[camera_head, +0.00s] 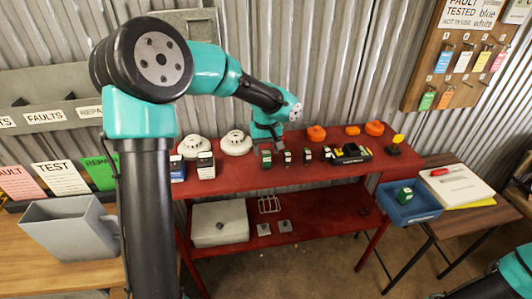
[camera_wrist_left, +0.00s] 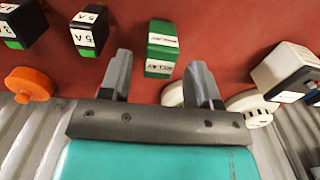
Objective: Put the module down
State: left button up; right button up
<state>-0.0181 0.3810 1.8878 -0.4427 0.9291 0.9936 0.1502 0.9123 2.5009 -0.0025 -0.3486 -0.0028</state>
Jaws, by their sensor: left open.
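A green module with a white "RELAY" label (camera_wrist_left: 162,48) stands on the red table top in the left wrist view. In the head view a small dark green module (camera_head: 266,158) shows just below my left gripper (camera_head: 268,142). My left gripper also shows in the left wrist view (camera_wrist_left: 160,62). Its fingers are apart, one on each side of the green module, with a visible gap on both sides. Nothing is held. My right gripper is out of view; only part of a teal arm shows at the lower right.
Small black-and-green modules (camera_wrist_left: 88,28), white round bases (camera_head: 236,143) and orange caps (camera_head: 316,133) stand around on the red table (camera_head: 230,178). A blue tray (camera_head: 420,212) on a side table holds another green module (camera_head: 404,196). A grey bin (camera_head: 75,235) stands left.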

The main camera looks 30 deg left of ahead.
aim_at(266, 152)
pick_arm(q)
notch_tip(266, 152, up, 10)
dwell(0.4)
dwell(0.5)
